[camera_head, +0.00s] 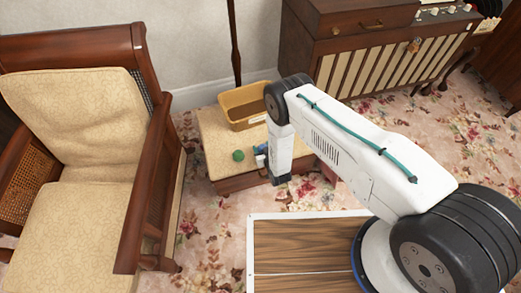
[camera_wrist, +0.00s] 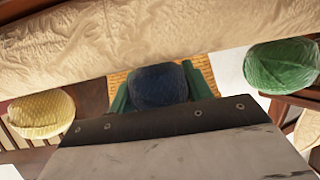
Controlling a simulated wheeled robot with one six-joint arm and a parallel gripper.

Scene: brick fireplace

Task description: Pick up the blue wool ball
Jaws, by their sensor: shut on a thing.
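The dark blue wool ball (camera_wrist: 158,84) sits between the two green fingers of my gripper (camera_wrist: 160,88) in the wrist view. My gripper is shut on it. In the head view a small patch of the blue ball (camera_head: 259,149) shows beside my arm's end, over the cream-topped footstool (camera_head: 213,146). My arm hides most of the gripper there. I cannot tell whether the ball still touches the cushion.
A green ball (camera_head: 238,155) lies on the footstool; it also shows at right in the wrist view (camera_wrist: 281,66). A yellow ball (camera_wrist: 41,113) is at left there. A yellow basket (camera_head: 249,122) stands behind. A wooden armchair (camera_head: 140,170) flanks the footstool's left.

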